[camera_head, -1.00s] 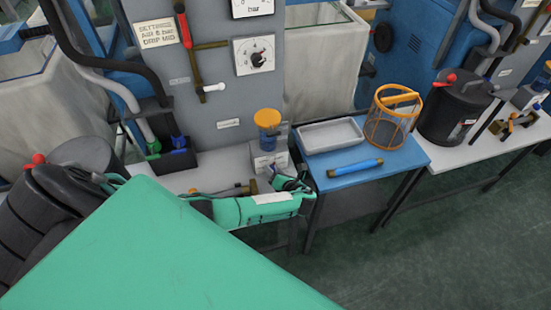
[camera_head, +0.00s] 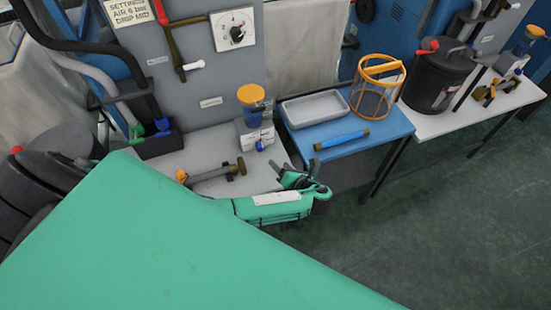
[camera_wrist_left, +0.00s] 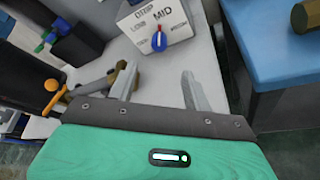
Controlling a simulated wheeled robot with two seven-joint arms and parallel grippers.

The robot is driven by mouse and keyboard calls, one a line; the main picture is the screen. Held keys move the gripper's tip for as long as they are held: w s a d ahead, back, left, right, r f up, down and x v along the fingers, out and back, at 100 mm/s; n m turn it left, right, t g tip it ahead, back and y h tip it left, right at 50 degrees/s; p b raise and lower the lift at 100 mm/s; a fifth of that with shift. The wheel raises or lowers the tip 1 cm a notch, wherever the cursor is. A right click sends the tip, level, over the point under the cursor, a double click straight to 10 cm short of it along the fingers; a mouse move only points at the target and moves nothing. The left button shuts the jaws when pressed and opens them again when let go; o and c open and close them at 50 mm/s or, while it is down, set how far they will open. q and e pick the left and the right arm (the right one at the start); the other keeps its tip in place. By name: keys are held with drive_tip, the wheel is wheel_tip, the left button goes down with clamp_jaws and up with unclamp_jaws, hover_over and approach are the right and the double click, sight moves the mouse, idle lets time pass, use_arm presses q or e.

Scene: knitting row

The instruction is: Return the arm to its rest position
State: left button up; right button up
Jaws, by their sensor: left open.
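My left gripper (camera_head: 306,182) is at the end of my green left arm, in front of the white bench edge near the blue table. The left wrist view shows its two grey fingers (camera_wrist_left: 157,84) apart with nothing between them. The lubricator (camera_head: 252,118) with its orange cap stands on the white bench, behind and left of the gripper. Its blue drip knob (camera_wrist_left: 159,42) shows in the left wrist view, beyond the fingertips and apart from them. The knob's red mark points toward the MID label. My right gripper is not in view.
A brass-ended pipe fitting (camera_head: 212,173) lies on the white bench (camera_head: 205,147). Open green floor (camera_head: 440,220) lies at the lower right.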

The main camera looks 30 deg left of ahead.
use_arm(q)
drive_tip(key=shift+s+d+r, duration=0.1)
drive_tip(key=shift+d+r, duration=0.05)
drive_tip(key=shift+d, duration=0.05)
idle(0.4)
